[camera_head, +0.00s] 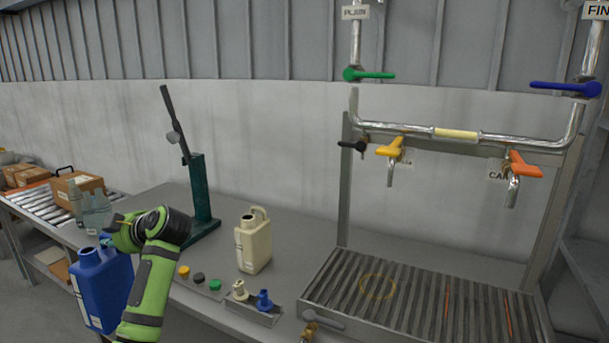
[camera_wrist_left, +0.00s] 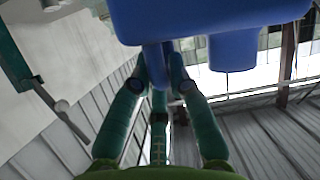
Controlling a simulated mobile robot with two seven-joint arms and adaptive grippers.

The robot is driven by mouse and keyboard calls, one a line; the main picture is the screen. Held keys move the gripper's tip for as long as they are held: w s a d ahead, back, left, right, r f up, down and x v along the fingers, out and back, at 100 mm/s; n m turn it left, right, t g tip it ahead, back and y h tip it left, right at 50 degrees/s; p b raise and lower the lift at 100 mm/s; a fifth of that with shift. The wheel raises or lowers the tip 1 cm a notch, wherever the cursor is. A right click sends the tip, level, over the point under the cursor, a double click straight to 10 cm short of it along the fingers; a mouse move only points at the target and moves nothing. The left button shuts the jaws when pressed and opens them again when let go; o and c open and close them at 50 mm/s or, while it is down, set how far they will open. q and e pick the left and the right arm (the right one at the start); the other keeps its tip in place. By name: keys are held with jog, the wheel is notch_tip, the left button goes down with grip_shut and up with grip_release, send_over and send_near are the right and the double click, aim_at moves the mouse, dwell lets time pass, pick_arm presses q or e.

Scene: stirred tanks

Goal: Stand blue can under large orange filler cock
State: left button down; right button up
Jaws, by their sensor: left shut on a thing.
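The blue can (camera_head: 100,290) hangs upright at the lower left, with a white label on its side. My left gripper (camera_head: 108,240) is shut on its handle, near the can's top. In the left wrist view the fingers (camera_wrist_left: 158,75) close around a blue part of the can (camera_wrist_left: 210,20). The large orange filler cock (camera_head: 524,165) has its spout pointing down, at the right of the pipe frame. Below it lies the slatted grate (camera_head: 420,300), with reddish lines on its right part. The can is far left of the grate. My right gripper is not in view.
A cream can (camera_head: 253,242) and a green lever press (camera_head: 204,190) stand on the bench between. Coloured caps (camera_head: 200,278) and two small fittings (camera_head: 252,297) lie near the front edge. A yellow cock (camera_head: 390,148) hangs above the grate, whose top is clear.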

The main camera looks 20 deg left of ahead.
pick_arm(q)
jog(key=w+d+f+m+t+h, duration=0.15)
jog(key=d+f+m+t, duration=0.3)
jog(key=d, duration=0.85)
jog(key=w+d+f+m+t+h, duration=0.1)
jog(key=d+f+m+t+h, duration=0.15)
jog(key=d+f, duration=0.65)
jog(key=s+d+r+m+t+h, duration=0.1)
jog(key=s+d, duration=0.4)
jog(key=d, duration=0.6)
jog(key=s+d+r+m+t+h, duration=0.2)
jog(key=s+d, duration=0.3)
jog(key=d, duration=0.6)
jog(key=shift+s+d+r+m+t, duration=0.3)
jog(key=shift+m+t, duration=0.2)
jog(key=shift+m, duration=0.3)
